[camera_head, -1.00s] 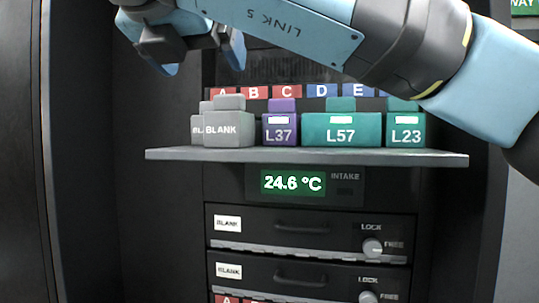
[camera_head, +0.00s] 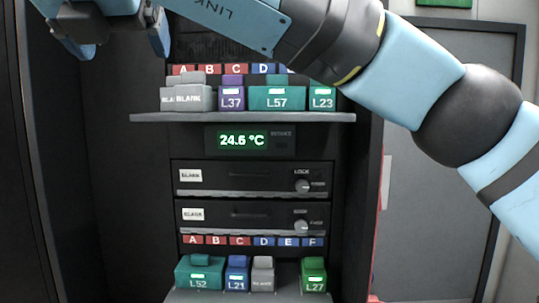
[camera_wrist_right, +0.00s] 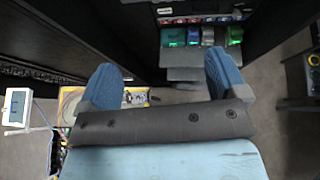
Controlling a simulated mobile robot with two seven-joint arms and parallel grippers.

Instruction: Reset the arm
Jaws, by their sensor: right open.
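My right arm crosses the top of the head view. Its right gripper (camera_head: 117,45) is at the upper left, with its two blue fingers apart and nothing seen between them. In the right wrist view the same gripper (camera_wrist_right: 160,62) shows spread fingers with an empty gap. In the head view it is left of the dark rack (camera_head: 185,145) and above the level of its upper shelf (camera_head: 240,118). My left arm and gripper are not in view.
The upper shelf holds grey BLANK blocks (camera_head: 188,98), purple L37 (camera_head: 231,100), teal L57 (camera_head: 277,98) and L23 (camera_head: 321,98). A lower shelf holds L52 (camera_head: 200,277), L21 (camera_head: 237,277), a grey block (camera_head: 263,277) and green L27 (camera_head: 314,277). A grey door (camera_head: 440,210) stands right.

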